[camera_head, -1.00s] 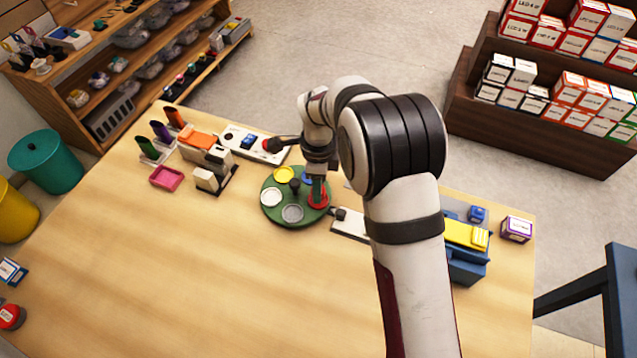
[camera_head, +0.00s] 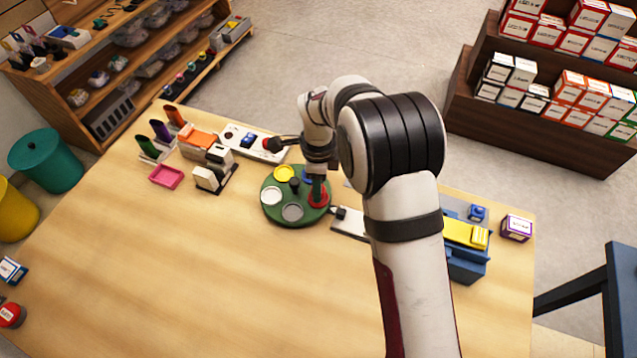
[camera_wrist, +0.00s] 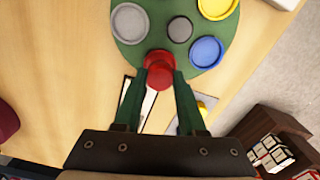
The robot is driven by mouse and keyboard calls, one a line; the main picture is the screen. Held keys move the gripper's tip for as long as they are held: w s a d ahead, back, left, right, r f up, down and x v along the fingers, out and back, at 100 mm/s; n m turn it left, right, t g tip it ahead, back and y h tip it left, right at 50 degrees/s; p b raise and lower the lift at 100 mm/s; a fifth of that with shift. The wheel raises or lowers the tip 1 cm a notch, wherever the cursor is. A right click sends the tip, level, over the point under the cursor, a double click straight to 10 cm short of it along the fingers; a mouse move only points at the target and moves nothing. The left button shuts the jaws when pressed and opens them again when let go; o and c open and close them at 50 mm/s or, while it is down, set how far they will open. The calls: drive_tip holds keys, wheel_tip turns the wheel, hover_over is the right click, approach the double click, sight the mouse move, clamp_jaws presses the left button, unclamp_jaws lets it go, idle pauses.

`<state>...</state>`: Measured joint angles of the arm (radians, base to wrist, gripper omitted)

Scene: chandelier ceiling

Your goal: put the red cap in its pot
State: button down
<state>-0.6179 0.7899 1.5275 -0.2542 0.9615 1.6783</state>
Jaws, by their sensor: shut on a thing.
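My gripper (camera_head: 317,194) points down at the right edge of the round green tray (camera_head: 281,215). It is shut on the red cap (camera_wrist: 160,77), which shows between the fingertips in the wrist view. A red pot (camera_head: 319,202) stands on the tray right under the fingertips. The cap is at the pot, but the fingers hide the contact, so I cannot tell whether it is seated. The tray also carries yellow (camera_head: 284,173), white (camera_head: 271,197), grey (camera_head: 292,212) and blue (camera_wrist: 207,51) pots around a dark centre knob (camera_wrist: 180,29).
A black-and-white device (camera_head: 212,178) and a pink tray (camera_head: 166,177) are to the left. A blue and yellow box (camera_head: 466,250) stands at right.

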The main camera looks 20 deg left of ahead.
drive_tip(key=shift+f, duration=0.25)
drive_tip(key=shift+f, duration=0.2)
drive_tip(key=shift+f, duration=0.5)
idle(0.6)
drive_tip(key=shift+c, duration=2)
unclamp_jaws()
drive_tip(key=shift+o, duration=0.2)
drive_tip(key=o, duration=0.4)
drive_tip(key=shift+c, duration=0.2)
drive_tip(key=shift+r, duration=3.75)
